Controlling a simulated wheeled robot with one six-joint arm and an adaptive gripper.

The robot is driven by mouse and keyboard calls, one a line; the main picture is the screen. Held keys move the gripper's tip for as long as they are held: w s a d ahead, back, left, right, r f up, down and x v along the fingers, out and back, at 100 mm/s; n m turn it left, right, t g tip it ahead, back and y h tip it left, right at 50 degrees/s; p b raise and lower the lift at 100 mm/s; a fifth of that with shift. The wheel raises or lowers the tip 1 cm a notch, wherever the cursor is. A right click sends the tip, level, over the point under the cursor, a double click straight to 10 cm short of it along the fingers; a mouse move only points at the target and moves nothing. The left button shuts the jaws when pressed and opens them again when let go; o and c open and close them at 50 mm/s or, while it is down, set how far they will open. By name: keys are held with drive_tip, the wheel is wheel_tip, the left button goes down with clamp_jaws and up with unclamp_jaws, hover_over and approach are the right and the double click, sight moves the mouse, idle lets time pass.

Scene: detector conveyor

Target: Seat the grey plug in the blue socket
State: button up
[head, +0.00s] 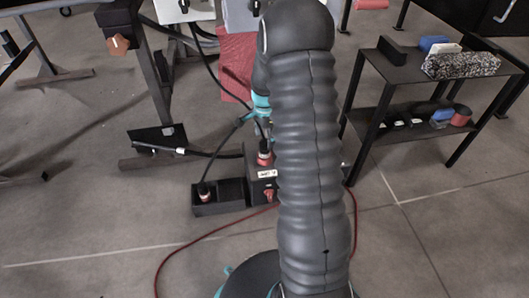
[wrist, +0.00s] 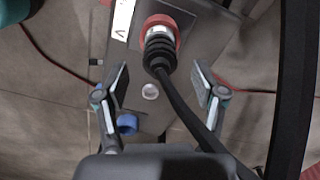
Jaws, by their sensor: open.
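In the wrist view a plug (wrist: 158,52) with a black ribbed body, a pale grey collar and a black cable stands in a red ring on a dark box (wrist: 195,40). A blue socket (wrist: 127,123) is on the box's lower part, below and left of the plug. My gripper (wrist: 160,82) is open, its fingers either side of the plug's line and apart from it. In the head view a plug (head: 265,154) with a red base stands on the box, and another plug (head: 204,191) stands in a black tray (head: 230,205). I cannot tell which is the grey plug.
A red cable (head: 190,238) runs over the floor. A black shelf table (head: 405,75) with several items stands at the right. A bench leg (head: 155,75) and foot are at the left. My arm hides the middle of the head view. Floor in front is mostly clear.

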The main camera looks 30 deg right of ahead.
sight(265, 150)
wheel_tip(265, 150, down, 4)
drive_tip(key=shift+f+b, duration=0.25)
drive_tip(key=shift+b, duration=0.15)
clamp_jaws()
drive_tip(key=shift+r, duration=0.15)
